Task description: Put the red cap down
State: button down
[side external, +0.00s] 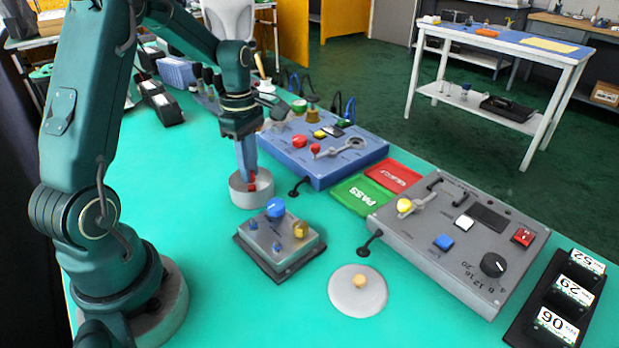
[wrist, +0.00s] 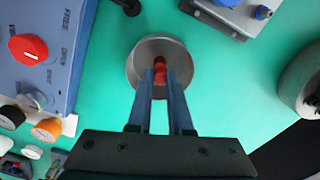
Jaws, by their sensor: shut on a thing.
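The red cap (wrist: 159,66) is small and sits between the fingertips of my gripper (wrist: 160,82) in the wrist view. In the side view my gripper (side external: 248,172) points down with the red cap (side external: 252,187) at its tips. A round grey dish (side external: 238,201) is directly below and around the cap. The fingers are shut on the cap and hide part of it. I cannot tell whether the cap touches the dish's bottom.
A grey block with a blue knob (side external: 276,244) stands close in front of the dish. A blue valve panel (side external: 345,165) is behind it. A white disc with a tan knob (side external: 345,300) lies front right. Green mat left of the dish is clear (side external: 185,190).

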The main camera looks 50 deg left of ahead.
jog(key=shift+f, duration=0.2)
jog(key=c, duration=0.8)
grip_release()
jog(key=shift+o, duration=0.2)
jog(key=shift+r, duration=0.15)
notch_tip(320, 180, up, 7)
jog(key=shift+f, duration=0.1)
